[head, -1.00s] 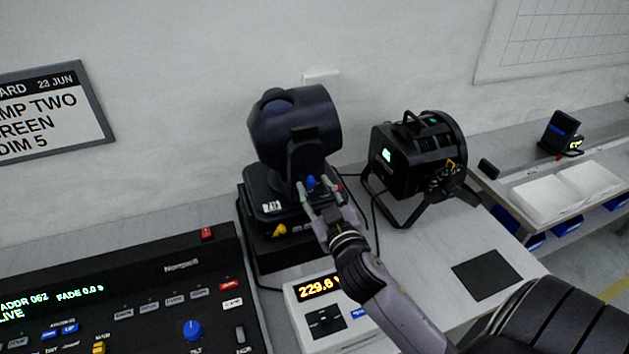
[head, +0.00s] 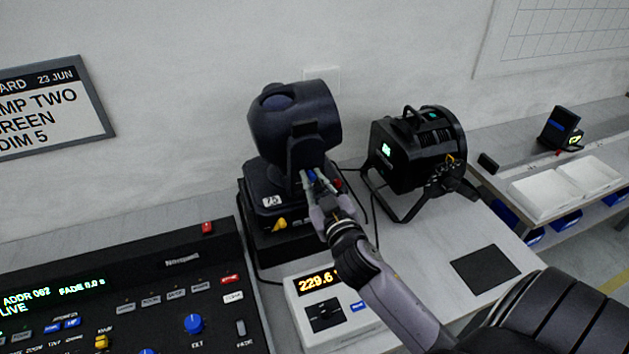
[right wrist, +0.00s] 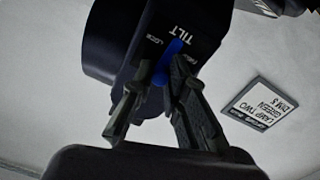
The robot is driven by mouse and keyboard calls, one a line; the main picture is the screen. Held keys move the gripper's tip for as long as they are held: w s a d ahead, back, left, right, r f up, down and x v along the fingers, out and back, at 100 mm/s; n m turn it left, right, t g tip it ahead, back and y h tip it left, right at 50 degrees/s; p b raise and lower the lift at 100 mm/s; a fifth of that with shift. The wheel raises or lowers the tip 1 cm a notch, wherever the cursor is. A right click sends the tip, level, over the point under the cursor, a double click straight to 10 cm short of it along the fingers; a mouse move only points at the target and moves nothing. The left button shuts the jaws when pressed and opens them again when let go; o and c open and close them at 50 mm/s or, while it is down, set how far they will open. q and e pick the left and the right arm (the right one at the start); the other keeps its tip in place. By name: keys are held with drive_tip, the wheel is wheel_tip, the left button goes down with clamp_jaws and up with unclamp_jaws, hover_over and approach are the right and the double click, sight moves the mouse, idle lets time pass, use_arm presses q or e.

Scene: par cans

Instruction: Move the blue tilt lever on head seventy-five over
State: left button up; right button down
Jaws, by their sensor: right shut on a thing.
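The dark moving head labelled 75 (head: 292,125) stands on its base at the back middle of the bench. The blue tilt lever (right wrist: 173,50) is on its side, beside the printed word TILT, in the right wrist view. In the head view only a little blue shows between my fingertips. My right gripper (head: 318,182) reaches up to the lever from the front right. In the right wrist view its fingers (right wrist: 162,78) are shut on the lever from both sides. My left gripper is not in view.
A black lamp on a yoke (head: 420,150) stands right of the head. A white meter reading 229.6 (head: 300,312) is in front, and a control desk (head: 170,262) is at the left. A dark square pad (head: 486,270) lies on the bench at right. White trays (head: 545,197) lie farther right.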

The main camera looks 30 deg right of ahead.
drive_tip(key=shift+d+m, duration=0.1)
drive_tip(key=shift+m, duration=0.2)
drive_tip(key=shift+s+d+f+m, duration=0.15)
drive_tip(key=shift+d+m, duration=0.15)
drive_tip(key=shift+m, duration=0.95)
drive_tip(key=shift+d+f+m, duration=0.1)
drive_tip(key=shift+d+m, duration=0.2)
drive_tip(key=shift+m, duration=0.95)
drive_tip(key=c, duration=1.6)
unclamp_jaws()
